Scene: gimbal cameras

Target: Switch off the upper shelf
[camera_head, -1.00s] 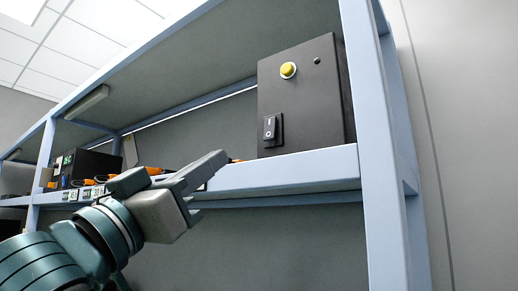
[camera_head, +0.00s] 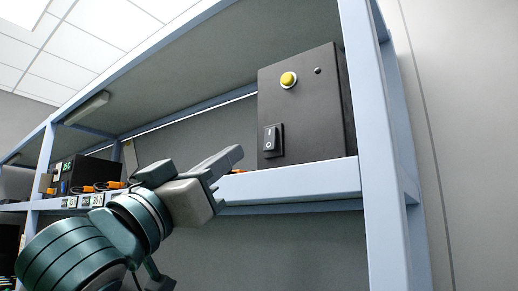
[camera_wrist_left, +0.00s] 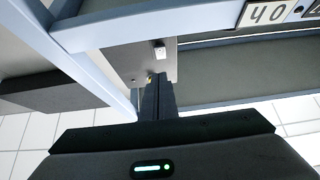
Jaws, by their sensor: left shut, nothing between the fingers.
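A black control box (camera_head: 304,105) stands on the upper shelf of a pale blue rack. Its front carries a yellow round button (camera_head: 288,80), a small dark knob or lamp (camera_head: 318,71) and a black rocker switch (camera_head: 271,140) marked I and O. My left gripper (camera_head: 236,152) is shut and empty, to the left of the rocker switch and apart from it in the head view. In the left wrist view the shut fingers (camera_wrist_left: 157,80) point toward the box front, partly covering it; a switch (camera_wrist_left: 160,49) shows beyond them. My right gripper is not in view.
The shelf's front beam (camera_head: 290,185) runs just below the box, close to my gripper. A rack post (camera_head: 370,150) stands to the right. Farther left on the shelf are another black device (camera_head: 90,172) and several orange-ended cables. The space in front of the box is clear.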

